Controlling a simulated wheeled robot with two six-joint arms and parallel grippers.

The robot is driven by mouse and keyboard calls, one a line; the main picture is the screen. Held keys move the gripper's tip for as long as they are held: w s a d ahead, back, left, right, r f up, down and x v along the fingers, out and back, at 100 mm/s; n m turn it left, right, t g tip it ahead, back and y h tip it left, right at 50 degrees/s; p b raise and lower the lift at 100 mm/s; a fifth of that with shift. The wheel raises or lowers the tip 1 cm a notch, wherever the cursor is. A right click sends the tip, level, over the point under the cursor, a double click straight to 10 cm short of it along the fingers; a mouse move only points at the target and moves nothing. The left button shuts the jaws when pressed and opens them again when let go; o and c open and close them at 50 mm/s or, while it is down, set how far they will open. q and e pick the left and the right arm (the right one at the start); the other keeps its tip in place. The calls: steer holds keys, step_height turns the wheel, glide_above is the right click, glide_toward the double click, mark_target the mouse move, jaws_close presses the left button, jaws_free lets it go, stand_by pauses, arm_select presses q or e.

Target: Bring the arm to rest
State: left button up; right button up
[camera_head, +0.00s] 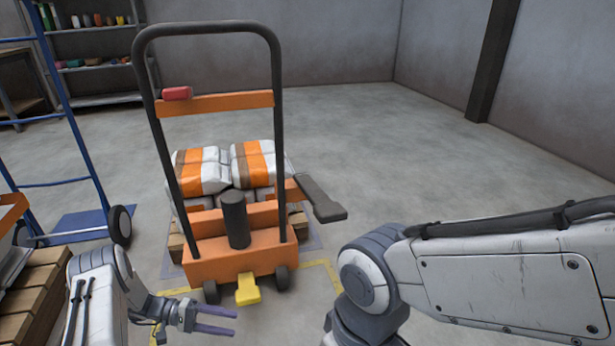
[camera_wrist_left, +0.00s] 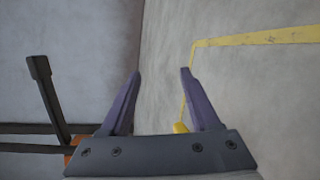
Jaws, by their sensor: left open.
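My left gripper (camera_head: 217,320) is low at the bottom left of the head view, in front of an orange pallet stacker (camera_head: 235,258) and its yellow pedal (camera_head: 248,289). Its two purple fingers are apart with nothing between them, as the left wrist view (camera_wrist_left: 158,90) also shows. It touches nothing that I can see. My right arm (camera_head: 510,265) reaches in from the right; its gripper is outside the view.
The stacker carries a pallet of orange and white bags (camera_head: 252,163) and has a dark handle (camera_head: 320,199) at its right. A blue hand truck (camera_head: 82,222) and a wooden pallet (camera_head: 38,275) stand at left. Shelves (camera_head: 98,56) line the back. Floor at the right rear is clear.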

arm_select(q)
steer(key=s+d+r+m+g+y+p, duration=0.4)
steer(key=d+r, duration=0.4)
steer(key=r, duration=0.5)
steer(key=s+d+r+m+g+y+p, duration=0.1)
steer(key=s+d+r+m+y+p, duration=0.15)
steer(key=d+r+y, duration=0.7)
steer(key=s+r+m+t+y+p, duration=0.1)
steer(key=s+r+m+t+p, duration=0.4)
steer(key=s+r, duration=1.2)
step_height(320, 180, up, 37)
steer(key=n+p, duration=0.1)
steer(key=p, duration=3.6)
steer(key=shift+s+a+r+t, duration=0.15)
steer(key=shift+s+a+t, duration=0.15)
steer(key=shift+s, duration=0.05)
steer(key=shift+c, duration=0.3)
